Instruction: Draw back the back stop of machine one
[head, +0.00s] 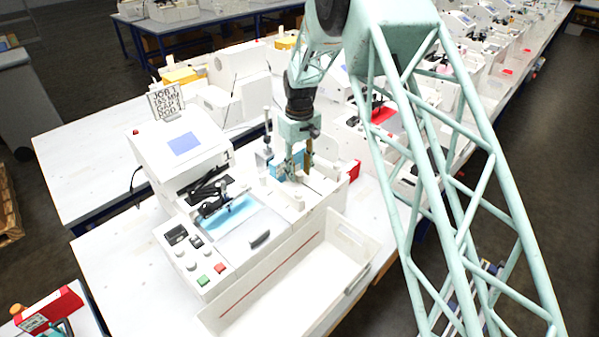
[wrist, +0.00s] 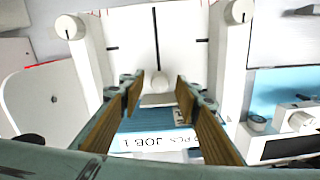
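Machine one (head: 150,150) is a white unit with a blue screen at the left of the head view; a small black-lettered sign stands behind it. My gripper (head: 299,165) points down over the right part of its bed. In the wrist view my gripper (wrist: 160,95) is open, its brown-padded fingers apart. A small white rounded knob (wrist: 158,82) shows between the fingertips, with a gap on each side; it appears to be part of the back stop. Under the fingers lies a blue-and-white block (wrist: 150,141) labelled JOB 1. In the head view the gripper hides the knob.
Two white posts with round knobs (wrist: 70,27) (wrist: 238,11) flank the gripper in the wrist view. A long white tray (head: 345,240) lies along the machine's front. Green and red buttons (head: 211,275) sit at the front left. More machines stand behind and to the right.

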